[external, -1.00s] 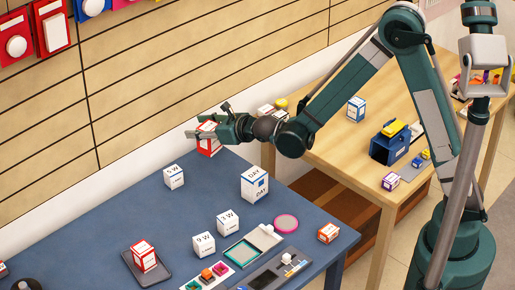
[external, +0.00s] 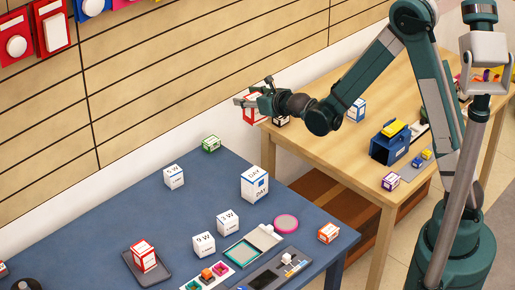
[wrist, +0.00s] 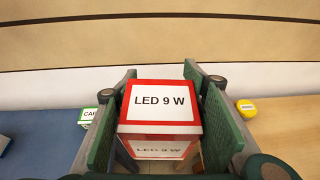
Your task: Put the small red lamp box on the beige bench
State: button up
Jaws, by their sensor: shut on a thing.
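My gripper (external: 258,99) is shut on a red-and-white lamp box (external: 252,110), with a finger on either side of it. In the wrist view the box (wrist: 161,105) reads "LED 9 W" and sits upright between the green finger pads. It is held in the air near the back wall, beyond the far left corner of the beige bench (external: 335,165). Two other red-and-white boxes are on the blue bench (external: 115,222): one on a dark tray (external: 144,256) and a smaller one at the right edge (external: 328,232).
The beige bench carries a blue-and-white box (external: 356,109), a dark blue bin with a yellow item (external: 390,143) and a purple-and-white box (external: 390,181). Its front left part is bare. A green-and-white box (external: 211,144) stands at the blue bench's far edge.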

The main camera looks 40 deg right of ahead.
jog(key=s+d+m+h, duration=0.1)
jog(key=s+d+h, duration=0.1)
jog(key=d, duration=1.1)
jog(key=s+d+m+g+h, duration=0.1)
jog(key=s+d, duration=0.3)
jog(key=d, duration=0.8)
jog(key=shift+d+m+h+p, duration=0.4)
jog(key=shift+m+h, duration=0.1)
jog(key=shift+m, duration=0.2)
jog(key=shift+r, duration=0.1)
jog(key=shift+w, duration=0.1)
notch_tip(320, 180, down, 6)
jog(key=b, duration=0.1)
jog(key=shift+b, duration=0.3)
jog(key=shift+f+b, duration=0.45)
jog(key=shift+f, duration=1.55)
jog(key=shift+f, duration=0.2)
jog(key=o, duration=0.9)
